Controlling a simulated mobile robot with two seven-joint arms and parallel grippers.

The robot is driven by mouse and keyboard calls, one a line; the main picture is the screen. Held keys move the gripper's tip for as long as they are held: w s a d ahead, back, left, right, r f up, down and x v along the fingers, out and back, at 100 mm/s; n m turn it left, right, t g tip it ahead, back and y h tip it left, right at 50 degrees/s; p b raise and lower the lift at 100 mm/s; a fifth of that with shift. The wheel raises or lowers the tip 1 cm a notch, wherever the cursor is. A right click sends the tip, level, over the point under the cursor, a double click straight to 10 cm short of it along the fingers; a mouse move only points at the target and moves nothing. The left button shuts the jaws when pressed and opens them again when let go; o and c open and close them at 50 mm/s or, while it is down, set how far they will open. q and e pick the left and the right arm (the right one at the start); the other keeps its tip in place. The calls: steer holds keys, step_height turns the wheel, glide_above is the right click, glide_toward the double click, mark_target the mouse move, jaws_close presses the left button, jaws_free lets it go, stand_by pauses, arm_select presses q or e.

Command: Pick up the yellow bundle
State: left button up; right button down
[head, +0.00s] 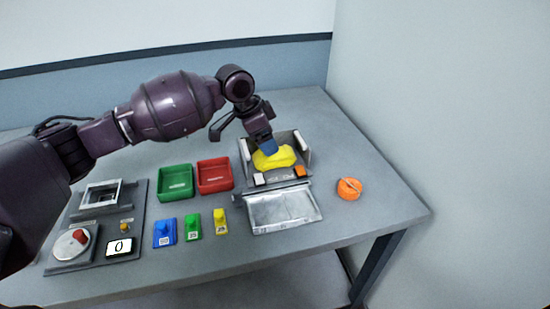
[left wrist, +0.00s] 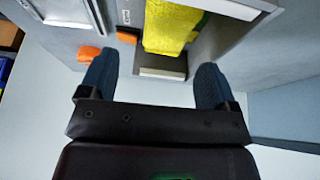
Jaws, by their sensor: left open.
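The yellow bundle (head: 276,157) lies in a grey open-fronted bay (head: 304,147) at the right part of the table. In the left wrist view the bundle (left wrist: 172,27) is at the top, beyond the fingertips. My left gripper (head: 264,143) is over the back of the bay, beside and above the bundle, and partly covers it in the head view. In the left wrist view its two blue fingers (left wrist: 155,78) are wide apart with nothing between them. I cannot tell from the head view whether a finger touches the bundle. My right gripper is not in view.
An orange round object (head: 349,188) is to the right. Green (head: 175,183) and red (head: 215,175) bins stand left.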

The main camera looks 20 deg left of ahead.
mark_target(275, 158)
arm_select(q)
steer(key=x, duration=0.2)
steer(key=b+x, duration=0.1)
steer(key=x, duration=0.4)
steer(key=shift+w+a+f+b, duration=0.15)
steer(key=shift+w+a+b, duration=0.15)
steer(key=shift+w, duration=0.1)
steer(key=c, duration=1.1)
